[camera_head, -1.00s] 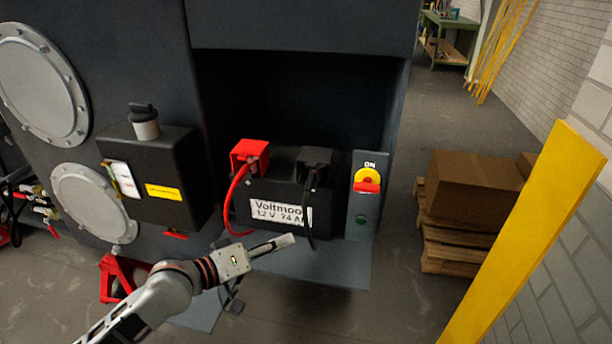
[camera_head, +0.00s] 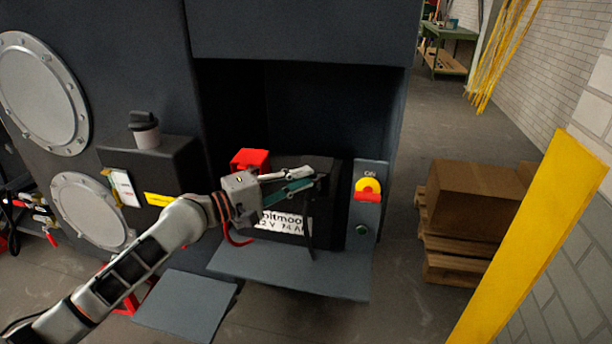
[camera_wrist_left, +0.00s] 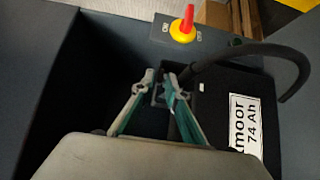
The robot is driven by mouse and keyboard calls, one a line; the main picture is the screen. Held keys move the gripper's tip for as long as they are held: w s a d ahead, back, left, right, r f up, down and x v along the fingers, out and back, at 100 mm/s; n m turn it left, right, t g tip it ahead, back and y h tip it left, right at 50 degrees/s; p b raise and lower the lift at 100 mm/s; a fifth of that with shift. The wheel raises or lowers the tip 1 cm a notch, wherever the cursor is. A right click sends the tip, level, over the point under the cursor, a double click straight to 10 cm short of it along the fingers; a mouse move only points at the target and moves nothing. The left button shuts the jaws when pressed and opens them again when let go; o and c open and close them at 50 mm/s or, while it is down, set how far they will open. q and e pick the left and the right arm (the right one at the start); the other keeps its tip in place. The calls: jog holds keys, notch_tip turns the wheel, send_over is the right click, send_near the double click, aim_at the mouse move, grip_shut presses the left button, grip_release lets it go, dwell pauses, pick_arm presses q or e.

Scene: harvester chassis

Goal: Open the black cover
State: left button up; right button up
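The black cover (camera_head: 322,186) is on the right end of the top of the battery (camera_head: 337,213). It is mostly hidden by my left gripper (camera_head: 314,178), so I cannot tell its lid position. The gripper reaches over the battery from the left, with its fingertips at the cover. In the left wrist view the fingertips (camera_wrist_left: 159,79) have a narrow gap between them, over small grey and dark parts at the battery's edge. I cannot tell whether they pinch anything. A black cable (camera_wrist_left: 255,49) arcs beside them. My right gripper is not in view.
A red cover (camera_head: 250,159) is on the battery's left end. A panel with a red and yellow switch (camera_head: 368,189) stands close on the right. The recess walls surround the battery, with dark free space behind it. A cardboard box (camera_head: 478,200) is farther right.

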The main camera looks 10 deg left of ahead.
pick_arm(q)
jog(key=shift+x, duration=0.8)
grip_shut()
jog(key=shift+w, duration=0.1)
